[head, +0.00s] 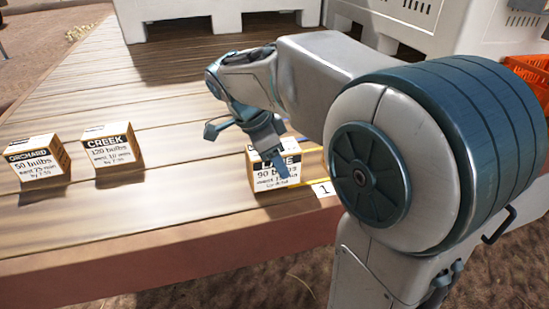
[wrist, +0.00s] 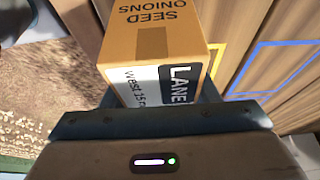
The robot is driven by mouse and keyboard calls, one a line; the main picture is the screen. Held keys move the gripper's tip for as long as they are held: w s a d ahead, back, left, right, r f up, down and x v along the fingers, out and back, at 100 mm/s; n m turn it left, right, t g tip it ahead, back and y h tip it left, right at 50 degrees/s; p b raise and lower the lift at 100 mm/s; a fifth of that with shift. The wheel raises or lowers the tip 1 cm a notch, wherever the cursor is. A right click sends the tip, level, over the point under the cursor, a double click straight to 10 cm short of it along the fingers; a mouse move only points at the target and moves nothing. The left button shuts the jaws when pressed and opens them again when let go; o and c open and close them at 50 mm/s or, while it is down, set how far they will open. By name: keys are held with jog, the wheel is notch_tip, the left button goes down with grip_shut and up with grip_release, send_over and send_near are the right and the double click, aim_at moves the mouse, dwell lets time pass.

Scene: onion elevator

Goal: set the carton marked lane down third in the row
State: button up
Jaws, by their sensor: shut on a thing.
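The carton marked lane (head: 259,183) is a tan box with a white and black label. In the head view it is right of the other two cartons, upright, at or just above the wooden deck (head: 180,175); I cannot tell whether it touches. My gripper (head: 274,162) reaches down over it and is shut on it. In the wrist view the lane carton (wrist: 153,50) shows its top, printed seed onions, and part of its label. The creek carton (head: 111,150) and the orchard carton (head: 36,163) stand apart on the deck at left.
A white tag marked 1 (head: 323,190) lies by yellow lines near the deck's front edge. The wrist view shows a yellow outline (wrist: 219,62) and a blue outline (wrist: 276,43) on the boards. White crates (head: 195,15) stand behind. An orange crate (head: 535,75) is at far right.

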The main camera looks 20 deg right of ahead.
jog(key=shift+f, duration=0.2)
jog(key=shift+f, duration=0.2)
jog(key=o, duration=1.3)
jog(key=shift+r, duration=0.1)
jog(key=shift+r, duration=0.25)
jog(key=v, duration=1.1)
jog(key=shift+a+r+p, duration=0.15)
jog(key=shift+r+p, duration=0.2)
